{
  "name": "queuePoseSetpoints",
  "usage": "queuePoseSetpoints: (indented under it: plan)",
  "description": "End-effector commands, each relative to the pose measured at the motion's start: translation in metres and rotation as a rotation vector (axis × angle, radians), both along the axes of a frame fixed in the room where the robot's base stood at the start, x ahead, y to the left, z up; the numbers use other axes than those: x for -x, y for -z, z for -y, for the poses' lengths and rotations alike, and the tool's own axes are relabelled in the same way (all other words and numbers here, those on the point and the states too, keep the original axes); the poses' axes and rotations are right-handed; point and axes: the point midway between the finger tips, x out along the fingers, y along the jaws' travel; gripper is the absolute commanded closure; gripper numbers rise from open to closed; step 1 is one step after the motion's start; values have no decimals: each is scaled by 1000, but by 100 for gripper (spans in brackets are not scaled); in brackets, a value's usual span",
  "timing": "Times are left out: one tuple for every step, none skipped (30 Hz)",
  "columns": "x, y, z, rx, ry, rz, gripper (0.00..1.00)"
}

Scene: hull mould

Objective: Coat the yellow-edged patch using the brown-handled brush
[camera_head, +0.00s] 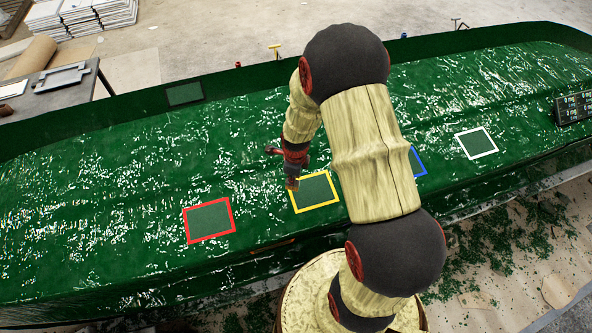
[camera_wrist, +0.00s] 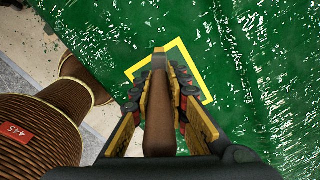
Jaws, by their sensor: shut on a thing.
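The yellow-edged patch (camera_head: 316,191) is a dark green square on the green hull mould, left of my arm in the head view. In the wrist view its yellow edge (camera_wrist: 203,84) shows beyond my fingers, partly hidden behind them. My gripper (camera_head: 293,160) is over the patch's left edge. In the wrist view my gripper (camera_wrist: 166,92) is shut on the brown-handled brush (camera_wrist: 160,120), whose handle runs between the fingers. The brush tip points towards the patch; I cannot tell whether it touches.
A red-edged patch (camera_head: 209,220) lies left, a blue-edged one (camera_head: 419,162) is partly behind my arm, and a white-edged one (camera_head: 476,143) lies right. A dark box (camera_head: 575,106) sits at the far right. A grey table (camera_head: 50,92) stands at the back left.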

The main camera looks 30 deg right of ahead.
Motion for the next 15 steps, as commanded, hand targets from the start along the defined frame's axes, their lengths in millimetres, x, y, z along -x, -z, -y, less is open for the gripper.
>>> queuePoseSetpoints:
  plan:
    - [7,1,-2,-1,0,-1,100]
    - [11,1,-3,1,0,1,100]
    - [16,2,-4,0,0,0,100]
    - [21,3,-6,-1,0,-1,100]
    - [24,3,-7,-1,0,-1,100]
    - [29,4,-8,0,0,0,100]
    - [33,4,-9,1,0,1,100]
    - [37,5,-10,1,1,1,100]
    - [42,6,-12,0,1,0,100]
    - [46,7,-13,-1,1,-1,100]
    - [49,7,-14,0,1,0,100]
    - [54,8,-15,1,1,1,100]
    - [57,8,-16,0,1,0,100]
    - [56,14,-16,0,1,0,100]
    - [55,20,-15,0,1,0,100]
